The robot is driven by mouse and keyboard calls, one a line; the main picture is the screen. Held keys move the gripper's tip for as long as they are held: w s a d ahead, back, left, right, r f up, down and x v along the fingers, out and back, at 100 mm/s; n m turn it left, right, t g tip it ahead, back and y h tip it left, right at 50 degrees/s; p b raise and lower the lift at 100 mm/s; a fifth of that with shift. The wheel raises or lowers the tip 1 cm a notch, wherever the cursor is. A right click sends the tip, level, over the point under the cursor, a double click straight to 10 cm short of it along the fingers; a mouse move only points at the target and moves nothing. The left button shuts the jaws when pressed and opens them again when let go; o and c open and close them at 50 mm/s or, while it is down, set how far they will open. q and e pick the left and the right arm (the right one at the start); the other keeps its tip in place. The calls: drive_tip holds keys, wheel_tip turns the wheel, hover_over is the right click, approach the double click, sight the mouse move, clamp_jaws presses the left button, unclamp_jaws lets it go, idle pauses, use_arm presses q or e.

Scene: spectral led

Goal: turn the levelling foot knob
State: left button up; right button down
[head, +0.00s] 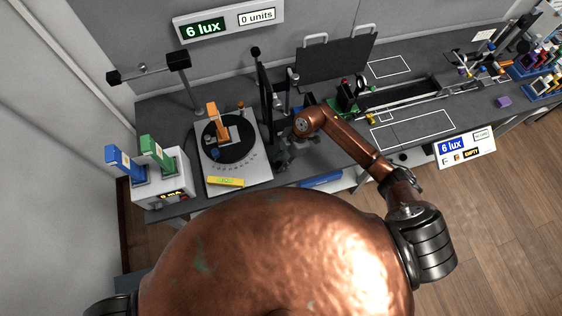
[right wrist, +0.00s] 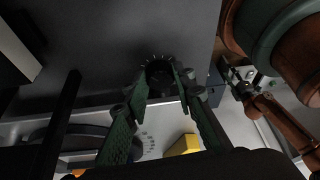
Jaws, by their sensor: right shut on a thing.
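The levelling foot knob (right wrist: 159,70) is a small dark round knob with pale tick marks around it, in the upper middle of the right wrist view. My right gripper (right wrist: 157,82) is shut on it, with one green finger on each side of the knob. In the head view my right gripper (head: 284,150) is at the bench, just right of the white turntable plate. The arm and gripper hide the knob there. My left gripper is in neither view.
The white plate (head: 260,168) carries a black disc (head: 240,152) with an orange piece (head: 212,109). A yellow block (head: 226,181) lies at its front. A box with blue (head: 118,158) and green handles stands left. Dark upright panels stand behind my gripper.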

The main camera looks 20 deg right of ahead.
drive_tip(key=n+g, duration=0.1)
drive_tip(key=n, duration=0.2)
drive_tip(key=shift+w+h, duration=0.2)
drive_tip(key=shift+h, duration=0.1)
drive_tip(key=shift+a+n+g+h+b, duration=0.1)
drive_tip(key=shift+n+g+h+b, duration=0.4)
drive_tip(key=shift+n, duration=1.3)
drive_tip(key=shift+g, duration=0.3)
drive_tip(key=c, duration=1.6)
unclamp_jaws()
